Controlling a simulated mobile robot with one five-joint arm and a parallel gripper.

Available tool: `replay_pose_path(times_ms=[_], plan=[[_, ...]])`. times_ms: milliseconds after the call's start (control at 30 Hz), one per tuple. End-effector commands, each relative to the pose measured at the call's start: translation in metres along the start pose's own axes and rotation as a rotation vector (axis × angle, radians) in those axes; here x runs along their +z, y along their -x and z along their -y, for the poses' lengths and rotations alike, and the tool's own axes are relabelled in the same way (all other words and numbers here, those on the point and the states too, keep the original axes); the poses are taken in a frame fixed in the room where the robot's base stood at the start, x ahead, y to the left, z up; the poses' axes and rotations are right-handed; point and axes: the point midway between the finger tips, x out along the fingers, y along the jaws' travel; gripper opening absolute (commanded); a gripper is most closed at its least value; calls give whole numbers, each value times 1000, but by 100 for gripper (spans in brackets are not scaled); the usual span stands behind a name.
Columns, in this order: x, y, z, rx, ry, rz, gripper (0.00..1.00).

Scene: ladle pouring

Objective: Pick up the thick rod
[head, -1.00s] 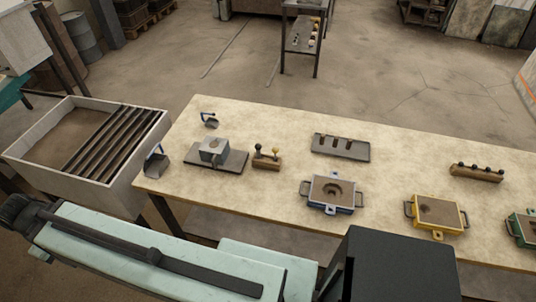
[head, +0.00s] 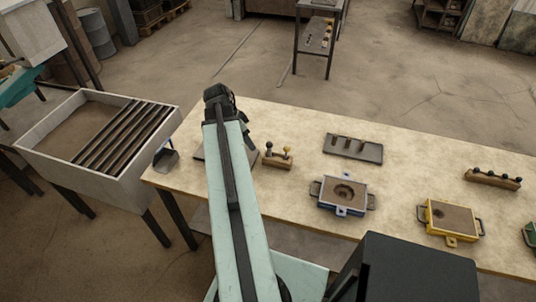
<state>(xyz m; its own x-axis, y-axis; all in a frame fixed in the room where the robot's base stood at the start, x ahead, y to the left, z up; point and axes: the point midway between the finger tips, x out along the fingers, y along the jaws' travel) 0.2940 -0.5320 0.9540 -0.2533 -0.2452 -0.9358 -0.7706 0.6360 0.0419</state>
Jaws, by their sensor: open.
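I cannot tell for sure which piece is the thick rod. A small wooden block (head: 278,162) on the table holds two upright knobbed pieces, one dark and one yellowish. A long wooden block (head: 493,180) at the right holds several dark-knobbed pieces. A dark grey tray (head: 366,155) at the table's back holds a few short brownish pieces. My gripper (head: 243,128) is at the far end of my raised arm, left of the small wooden block, mostly hidden behind the arm. It is open, and I see nothing held.
A blue mold box (head: 342,207) and a yellow one (head: 449,236) stand on the table (head: 300,200). A sand bin (head: 158,137) with dark bars stands at the left. My arm hides the ladle stand area.

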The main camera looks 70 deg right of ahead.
Motion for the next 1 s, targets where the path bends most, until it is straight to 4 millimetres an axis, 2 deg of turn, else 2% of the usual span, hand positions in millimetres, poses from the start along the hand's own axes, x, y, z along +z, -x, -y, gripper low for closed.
replay_pose_path(times_ms=[33,100,200,333,500,667,1000], plan=[[-22,-9,-9,15,-82,-10,51],[-40,-16,-18,28,-158,-23,51],[-50,-19,-23,34,-204,-30,51],[-50,-24,-23,34,-206,-31,51],[-49,-47,-23,35,-204,-30,51],[-50,-48,-23,34,-201,-30,51],[-51,-98,-22,34,-200,-30,51]])
